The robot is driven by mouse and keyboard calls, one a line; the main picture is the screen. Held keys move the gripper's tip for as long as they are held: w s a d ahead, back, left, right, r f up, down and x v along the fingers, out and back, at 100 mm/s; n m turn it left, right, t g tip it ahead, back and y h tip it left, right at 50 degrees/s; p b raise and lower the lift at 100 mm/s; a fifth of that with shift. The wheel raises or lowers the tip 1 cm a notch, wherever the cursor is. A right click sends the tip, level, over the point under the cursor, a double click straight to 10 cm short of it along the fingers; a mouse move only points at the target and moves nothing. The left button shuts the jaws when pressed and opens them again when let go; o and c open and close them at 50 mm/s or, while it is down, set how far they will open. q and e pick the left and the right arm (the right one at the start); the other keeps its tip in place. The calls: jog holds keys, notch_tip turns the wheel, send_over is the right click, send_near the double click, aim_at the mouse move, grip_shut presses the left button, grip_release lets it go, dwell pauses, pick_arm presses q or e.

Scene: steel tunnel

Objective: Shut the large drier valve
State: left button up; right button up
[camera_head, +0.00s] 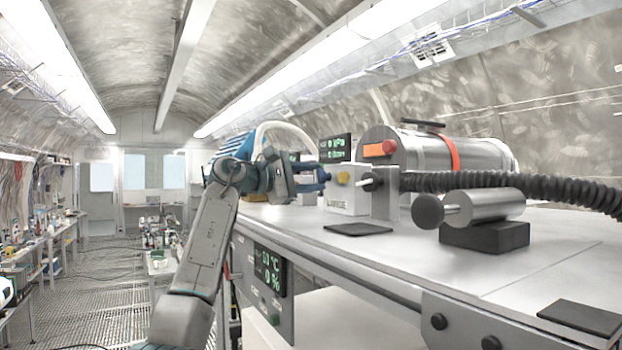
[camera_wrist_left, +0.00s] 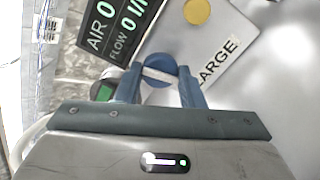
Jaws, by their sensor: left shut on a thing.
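The large drier valve is a round blue knob with a pale bar across it (camera_wrist_left: 160,70), in the left wrist view by the white box marked LARGE (camera_wrist_left: 232,48). My left gripper (camera_wrist_left: 160,82) is shut on the knob, one blue finger on each side. In the head view my left gripper (camera_head: 322,178) reaches in front of the white box (camera_head: 345,204), and the knob is hidden by the fingers. My right gripper is in neither view.
A black display (camera_head: 335,148) reads AIR and FLOW. A steel cylinder with an orange band (camera_head: 480,153), a black ribbed hose (camera_head: 500,182) and a smaller metal cylinder on a black block (camera_head: 485,236) stand on the bench (camera_head: 420,262). The aisle is at left.

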pick_arm(q)
jog(key=shift+w+f+m, duration=0.1)
jog(key=shift+f+m, duration=0.25)
jog(key=shift+m, duration=0.65)
jog(key=o, duration=1)
jog(key=shift+r, duration=0.1)
jog(key=shift+a+r, duration=0.1)
